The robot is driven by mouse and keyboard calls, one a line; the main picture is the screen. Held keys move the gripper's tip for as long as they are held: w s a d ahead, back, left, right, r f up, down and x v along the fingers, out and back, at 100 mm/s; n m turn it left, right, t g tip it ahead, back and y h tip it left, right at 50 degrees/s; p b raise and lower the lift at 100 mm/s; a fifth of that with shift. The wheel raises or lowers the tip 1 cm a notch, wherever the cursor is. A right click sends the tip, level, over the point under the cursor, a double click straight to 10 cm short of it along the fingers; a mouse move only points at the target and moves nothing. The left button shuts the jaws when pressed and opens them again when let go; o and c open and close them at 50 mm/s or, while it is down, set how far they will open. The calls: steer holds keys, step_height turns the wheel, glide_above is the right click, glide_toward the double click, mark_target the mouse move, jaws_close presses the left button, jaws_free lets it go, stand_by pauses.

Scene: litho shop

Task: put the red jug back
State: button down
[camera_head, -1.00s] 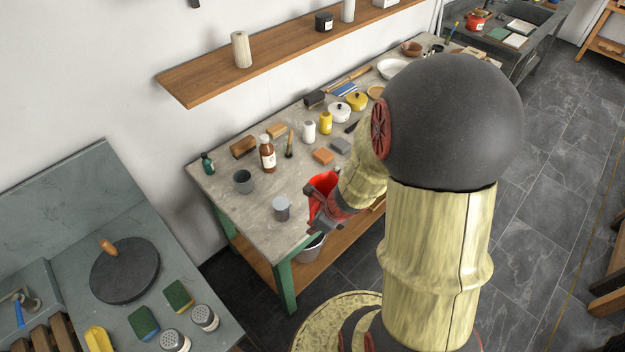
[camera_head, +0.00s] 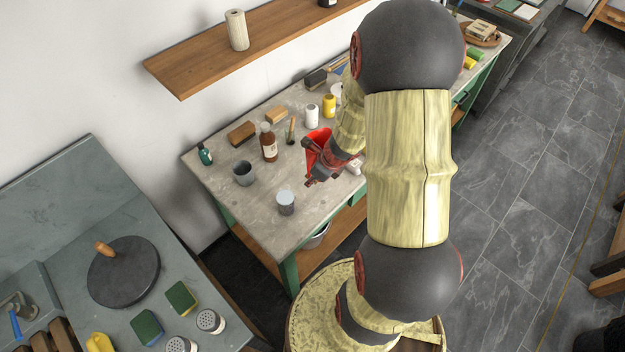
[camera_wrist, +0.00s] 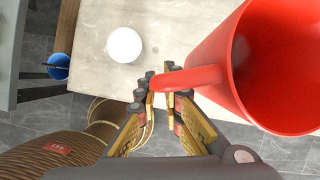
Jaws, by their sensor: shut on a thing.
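The red jug (camera_head: 316,143) is at the front of the grey-topped table (camera_head: 262,205), partly hidden by my arm and gripper in the head view. In the wrist view the jug (camera_wrist: 255,62) fills the upper right, with its open mouth towards the camera and its handle running left. My gripper (camera_wrist: 167,88) is shut on the jug's handle; it also shows in the head view (camera_head: 316,177). The jug looks to be above the tabletop; whether its base touches is hidden.
A grey lidded container (camera_head: 286,203) stands left of the jug near the front edge. Behind are a grey cup (camera_head: 243,173), a brown bottle (camera_head: 268,143), a teal bottle (camera_head: 205,154) and a white container (camera_head: 312,117). The front left tabletop is clear. A wooden shelf (camera_head: 200,67) hangs above.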

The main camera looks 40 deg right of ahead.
steer(key=w+d+f, duration=0.1)
steer(key=f, duration=0.1)
steer(key=w+d+f+b, duration=0.1)
steer(key=f, duration=0.1)
steer(key=w+d+f, duration=0.2)
step_height(320, 180, down, 3)
steer(key=shift+w+f+b, duration=0.15)
steer(key=shift+f+b, duration=0.05)
steer(key=shift+b, duration=0.55)
steer(key=c, duration=2.4)
jaws_free()
steer(key=shift+f, duration=0.15)
steer(key=o, duration=0.5)
steer(key=shift+r, duration=0.2)
